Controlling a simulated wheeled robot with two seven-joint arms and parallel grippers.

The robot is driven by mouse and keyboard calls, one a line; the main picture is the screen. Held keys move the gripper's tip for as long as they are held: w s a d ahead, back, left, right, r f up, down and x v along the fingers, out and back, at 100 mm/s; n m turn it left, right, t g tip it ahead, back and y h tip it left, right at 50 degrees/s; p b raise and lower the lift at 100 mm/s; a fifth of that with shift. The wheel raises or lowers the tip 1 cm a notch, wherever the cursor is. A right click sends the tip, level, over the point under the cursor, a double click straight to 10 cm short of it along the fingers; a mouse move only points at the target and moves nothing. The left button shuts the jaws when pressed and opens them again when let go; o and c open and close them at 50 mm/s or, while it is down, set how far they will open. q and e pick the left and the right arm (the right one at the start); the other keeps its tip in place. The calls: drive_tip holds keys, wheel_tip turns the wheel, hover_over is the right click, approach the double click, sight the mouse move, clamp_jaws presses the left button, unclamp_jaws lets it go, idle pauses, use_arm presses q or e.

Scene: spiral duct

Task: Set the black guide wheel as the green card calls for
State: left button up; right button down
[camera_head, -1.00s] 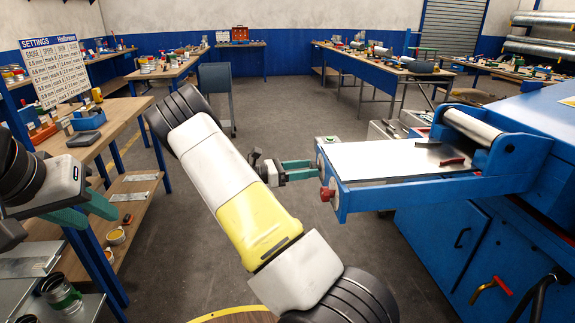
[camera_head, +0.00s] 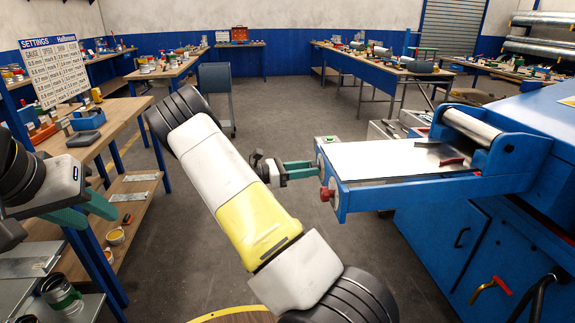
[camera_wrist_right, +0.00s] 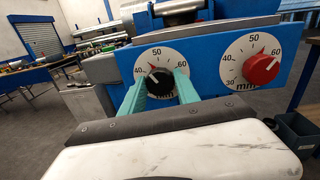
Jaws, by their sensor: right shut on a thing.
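The black guide wheel (camera_wrist_right: 160,82) sits in a white dial marked 40, 50 and 60 on the blue machine's end face, in the right wrist view. A small red pointer above the wheel stands between 40 and 50. My right gripper (camera_wrist_right: 161,76) is shut on this wheel, one teal finger on each side. In the head view my right gripper (camera_head: 308,168) reaches the machine's near corner, and the wheel is mostly hidden. My left gripper (camera_head: 84,211) is empty, its teal fingers apart, beside the left workbench. I cannot make out a green card.
A red wheel (camera_wrist_right: 261,70) with its own dial is right of the black one; it also shows in the head view (camera_head: 326,193). A sheet-metal plate (camera_head: 390,160) lies on the machine bed. A settings board (camera_head: 54,71) stands at left. Open floor lies between.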

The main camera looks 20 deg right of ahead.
drive_tip(key=shift+w+f+m+g+h, duration=0.1)
drive_tip(key=shift+m+g, duration=0.2)
drive_tip(key=shift+m, duration=3.25)
drive_tip(key=shift+s+m+g+h, duration=0.1)
drive_tip(key=shift+m+g, duration=0.2)
drive_tip(key=shift+m, duration=3.3)
drive_tip(key=shift+w+f+m+g+h, duration=0.1)
drive_tip(key=shift+m+g, duration=0.2)
drive_tip(key=shift+m, duration=3.25)
drive_tip(key=c, duration=0.9)
unclamp_jaws()
drive_tip(key=shift+a, duration=0.1)
drive_tip(key=v, duration=0.7)
drive_tip(key=shift+a, duration=0.35)
